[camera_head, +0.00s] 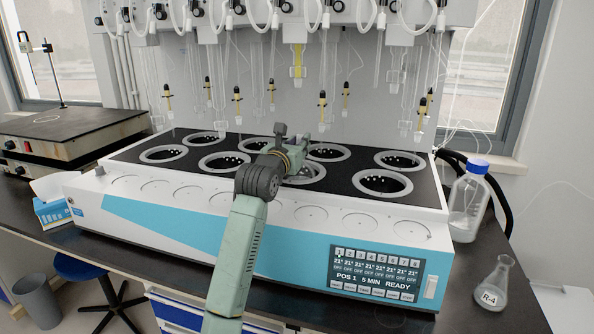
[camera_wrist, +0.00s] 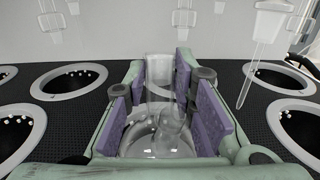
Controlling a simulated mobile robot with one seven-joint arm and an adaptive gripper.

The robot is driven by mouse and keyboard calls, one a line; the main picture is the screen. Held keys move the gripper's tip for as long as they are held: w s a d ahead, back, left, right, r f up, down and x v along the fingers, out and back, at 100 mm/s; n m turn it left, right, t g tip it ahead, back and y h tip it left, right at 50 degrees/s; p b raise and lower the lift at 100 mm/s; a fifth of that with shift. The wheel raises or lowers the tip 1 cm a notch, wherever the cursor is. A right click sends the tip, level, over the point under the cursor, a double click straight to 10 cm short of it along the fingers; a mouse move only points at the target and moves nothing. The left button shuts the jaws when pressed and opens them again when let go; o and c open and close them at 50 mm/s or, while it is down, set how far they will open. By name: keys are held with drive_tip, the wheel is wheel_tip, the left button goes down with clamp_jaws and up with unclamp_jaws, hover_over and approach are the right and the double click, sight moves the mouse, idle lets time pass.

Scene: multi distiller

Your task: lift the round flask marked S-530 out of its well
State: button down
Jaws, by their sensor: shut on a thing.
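A clear glass flask (camera_wrist: 160,88) stands upright between the purple pads of my gripper (camera_wrist: 162,98) in the wrist view. The pads are shut on its neck. Its rounded glass body shows below, inside the pale ring of a well (camera_wrist: 125,140); I cannot tell whether it rests on the bottom. No S-530 mark is readable. In the head view, my gripper (camera_head: 290,147) is over a middle well (camera_head: 318,174) of the heating unit, and my arm and gripper hide the flask.
The black-topped heating unit (camera_head: 135,190) has several other ringed wells (camera_head: 384,182) around. Glass tubes and yellow-tipped fittings (camera_head: 323,104) hang above and behind my gripper. A blue-capped bottle (camera_head: 468,200) and a flask marked R-4 (camera_head: 494,283) stand at the right.

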wheel_tip(320, 180, up, 9)
drive_tip(key=p, duration=0.5)
drive_tip(key=shift+f+p, duration=0.15)
drive_tip(key=shift+p, duration=0.15)
idle(0.4)
